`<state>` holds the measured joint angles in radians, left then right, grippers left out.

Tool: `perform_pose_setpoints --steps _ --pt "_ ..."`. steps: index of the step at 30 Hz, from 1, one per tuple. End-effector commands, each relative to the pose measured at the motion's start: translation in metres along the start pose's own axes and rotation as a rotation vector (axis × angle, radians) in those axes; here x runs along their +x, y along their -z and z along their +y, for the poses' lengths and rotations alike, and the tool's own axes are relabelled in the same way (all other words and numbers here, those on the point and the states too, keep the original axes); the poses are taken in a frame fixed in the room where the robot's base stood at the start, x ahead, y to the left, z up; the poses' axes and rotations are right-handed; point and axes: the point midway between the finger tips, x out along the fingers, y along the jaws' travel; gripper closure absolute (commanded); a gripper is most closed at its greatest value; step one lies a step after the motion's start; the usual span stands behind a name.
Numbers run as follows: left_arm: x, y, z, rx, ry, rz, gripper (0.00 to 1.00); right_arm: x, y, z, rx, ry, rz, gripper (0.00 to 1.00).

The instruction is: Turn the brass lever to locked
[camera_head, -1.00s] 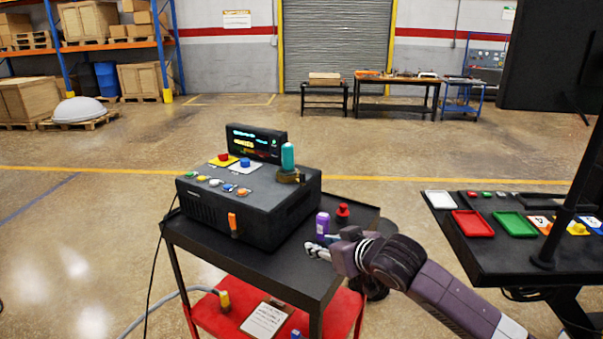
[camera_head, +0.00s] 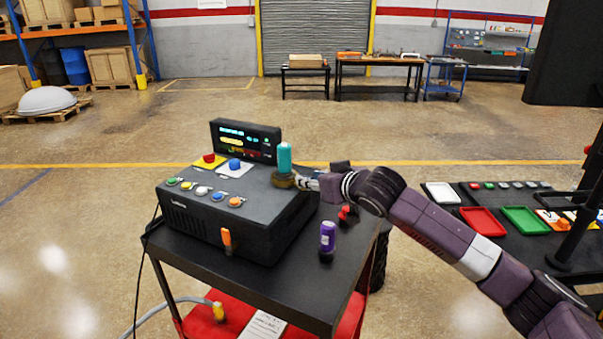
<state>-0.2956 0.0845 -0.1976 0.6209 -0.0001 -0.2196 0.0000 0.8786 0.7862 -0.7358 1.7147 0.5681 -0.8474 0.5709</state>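The black control box (camera_head: 232,212) stands on a cart and carries a small lit display (camera_head: 246,141). At its right rear corner is a brass-coloured piece (camera_head: 283,181), likely the brass lever, with an upright teal cylinder (camera_head: 285,157) above it. My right gripper (camera_head: 303,183) is at the right side of the brass piece, fingers pointing left towards it. The fingers are small and partly merge with the brass, so contact and opening are unclear. My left gripper is not in view.
The black cart top (camera_head: 290,283) also holds a purple bottle (camera_head: 328,237) and a red-and-black object (camera_head: 348,214). Coloured buttons (camera_head: 202,190) line the box, and an orange handle (camera_head: 226,240) is on its front. A dark table with red and green trays (camera_head: 483,222) is at right.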

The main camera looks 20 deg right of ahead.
Motion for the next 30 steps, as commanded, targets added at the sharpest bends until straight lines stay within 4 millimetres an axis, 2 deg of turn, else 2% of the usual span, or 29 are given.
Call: perform_pose_setpoints --steps 3,6,10,16,22,30 --pt "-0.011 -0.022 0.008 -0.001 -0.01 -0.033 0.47 0.017 0.003 -0.001 0.001 0.001 0.0 0.7" --pt "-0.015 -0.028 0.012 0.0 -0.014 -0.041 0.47 0.03 0.002 -0.001 0.001 0.001 -0.001 0.7" --pt "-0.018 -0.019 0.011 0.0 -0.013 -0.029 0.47 0.041 0.002 -0.001 0.0 0.001 0.0 0.7" --pt "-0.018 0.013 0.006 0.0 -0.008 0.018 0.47 0.048 0.0 0.0 -0.002 0.0 0.001 0.7" --pt "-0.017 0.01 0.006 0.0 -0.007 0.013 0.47 0.048 0.0 -0.001 -0.002 0.0 0.001 0.7" --pt "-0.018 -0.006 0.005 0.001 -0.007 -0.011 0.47 0.048 0.0 0.0 -0.002 0.0 0.0 0.99"
